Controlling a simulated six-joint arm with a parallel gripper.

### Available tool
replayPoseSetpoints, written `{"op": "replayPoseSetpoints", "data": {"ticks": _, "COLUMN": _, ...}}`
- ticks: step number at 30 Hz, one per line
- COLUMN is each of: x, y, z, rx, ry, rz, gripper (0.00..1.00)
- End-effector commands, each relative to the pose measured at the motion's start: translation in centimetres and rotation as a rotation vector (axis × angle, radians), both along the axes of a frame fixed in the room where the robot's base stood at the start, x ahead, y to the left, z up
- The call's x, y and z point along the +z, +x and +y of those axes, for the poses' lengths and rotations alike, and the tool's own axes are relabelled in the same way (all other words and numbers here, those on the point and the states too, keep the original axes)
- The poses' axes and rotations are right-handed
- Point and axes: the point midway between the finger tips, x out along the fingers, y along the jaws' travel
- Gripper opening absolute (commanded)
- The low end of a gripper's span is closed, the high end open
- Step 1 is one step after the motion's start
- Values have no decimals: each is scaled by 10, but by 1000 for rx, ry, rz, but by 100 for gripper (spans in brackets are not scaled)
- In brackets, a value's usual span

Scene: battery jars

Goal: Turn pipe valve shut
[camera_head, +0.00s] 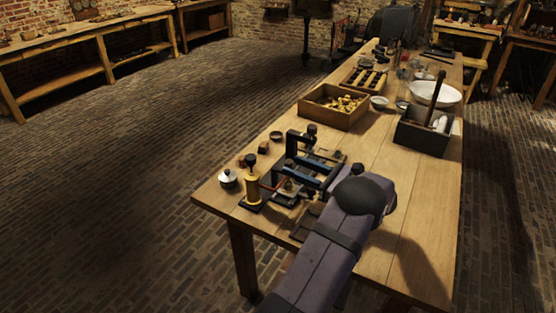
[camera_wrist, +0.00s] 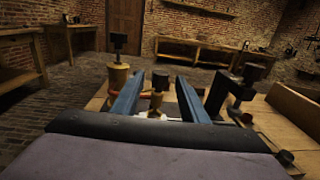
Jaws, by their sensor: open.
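A brass cylinder with a black knob (camera_head: 252,190) stands upright near the table's left front edge; it also shows left in the wrist view (camera_wrist: 117,75). A small valve-like fitting with a dark cap (camera_wrist: 159,82) stands just beyond and between my fingers in the wrist view. A reddish pipe links it to the brass cylinder. My gripper (camera_head: 293,172), with two blue fingers, is open and low over the table, pointing at this group. Its fingers appear on either side of the fitting; contact cannot be told. My arm hides part of the area behind.
A black clamp-like stand (camera_head: 293,143) rises close beside my fingers. A lidded pot (camera_head: 228,179) and small cups sit near the left edge. A wooden box of brass pieces (camera_head: 334,120) and a dark tool box (camera_head: 420,143) stand farther back. The table's right front is clear.

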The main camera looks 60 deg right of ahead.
Motion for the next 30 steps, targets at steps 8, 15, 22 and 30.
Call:
{"op": "replayPoseSetpoints", "data": {"ticks": 8, "x": 1, "y": 31, "z": -1, "rx": 4, "ry": 2, "rz": 0, "gripper": 40}}
{"op": "replayPoseSetpoints", "data": {"ticks": 15, "x": 1, "y": 59, "z": -3, "rx": 3, "ry": 1, "rz": 1, "gripper": 40}}
{"op": "replayPoseSetpoints", "data": {"ticks": 22, "x": 0, "y": 70, "z": -4, "rx": 2, "ry": 1, "rz": 0, "gripper": 40}}
{"op": "replayPoseSetpoints", "data": {"ticks": 30, "x": 0, "y": 70, "z": -4, "rx": 2, "ry": 1, "rz": 0, "gripper": 33}}
